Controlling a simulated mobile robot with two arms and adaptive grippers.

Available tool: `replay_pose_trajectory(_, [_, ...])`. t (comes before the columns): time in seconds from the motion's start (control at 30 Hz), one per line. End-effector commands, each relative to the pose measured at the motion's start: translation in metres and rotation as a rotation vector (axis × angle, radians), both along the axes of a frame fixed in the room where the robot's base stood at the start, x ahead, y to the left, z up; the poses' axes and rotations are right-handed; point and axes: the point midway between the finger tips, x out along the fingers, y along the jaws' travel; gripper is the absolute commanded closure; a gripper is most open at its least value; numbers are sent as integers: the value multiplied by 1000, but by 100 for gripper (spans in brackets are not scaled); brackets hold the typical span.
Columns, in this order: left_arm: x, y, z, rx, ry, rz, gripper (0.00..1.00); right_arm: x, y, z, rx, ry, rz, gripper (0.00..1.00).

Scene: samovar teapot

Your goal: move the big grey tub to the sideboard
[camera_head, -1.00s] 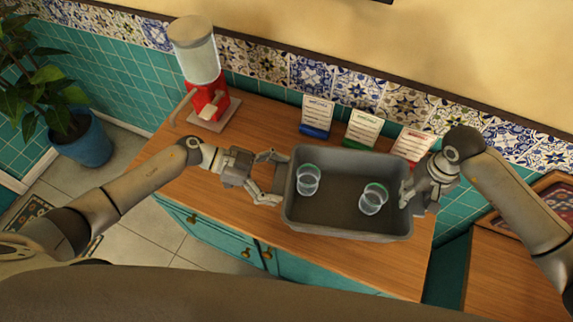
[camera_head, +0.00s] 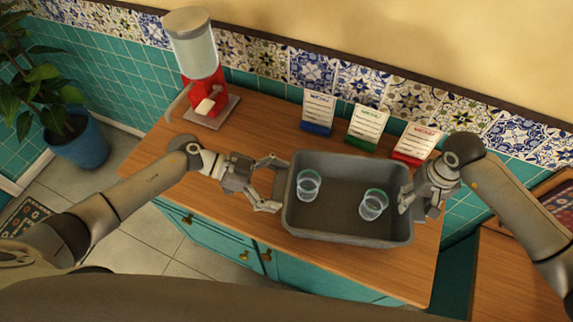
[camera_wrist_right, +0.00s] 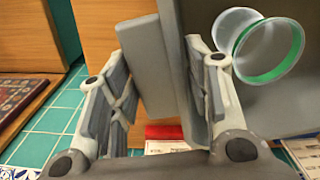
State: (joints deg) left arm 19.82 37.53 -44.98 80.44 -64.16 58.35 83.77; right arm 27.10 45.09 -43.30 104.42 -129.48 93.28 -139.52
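The big grey tub (camera_head: 345,236) stands upright on the wooden top of the teal sideboard (camera_head: 270,233). Two clear glasses with green rims are in it, a left one (camera_head: 308,185) and a right one (camera_head: 373,205). My left gripper (camera_head: 270,183) is open beside the tub's left end, its fingers spread either side of the end ledge and holding nothing. My right gripper (camera_head: 408,196) is at the right end. In the right wrist view its fingers (camera_wrist_right: 160,100) are spread, with the tub's grey ledge (camera_wrist_right: 148,65) and wall between them; one finger is inside the tub.
A red dispenser (camera_head: 205,95) stands at the back left. Three menu cards, blue (camera_head: 317,112), green (camera_head: 366,127) and red (camera_head: 414,145), stand behind the tub. A plant in a blue pot (camera_head: 80,142) is on the floor at left. Another wooden surface (camera_head: 500,270) is at right.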

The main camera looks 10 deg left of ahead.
Motion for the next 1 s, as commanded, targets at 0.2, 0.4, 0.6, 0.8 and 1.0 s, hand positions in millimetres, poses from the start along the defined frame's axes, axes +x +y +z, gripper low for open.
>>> replay_pose_trajectory(0.2, [0,0,1,1,0,1,0,-1,0,1,0,2,2,37])
replay_pose_trajectory(0.4, [1,1,1,2,-1,3,0,-1,0,1,0,2,2,37])
replay_pose_trajectory(0.6, [1,22,8,6,-1,5,0,-1,0,1,0,2,3,37])
replay_pose_trajectory(0.8, [1,62,25,5,-1,4,0,-1,0,1,0,2,3,37])
replay_pose_trajectory(1.0, [1,95,39,4,0,3,0,-1,0,1,0,2,3,37])
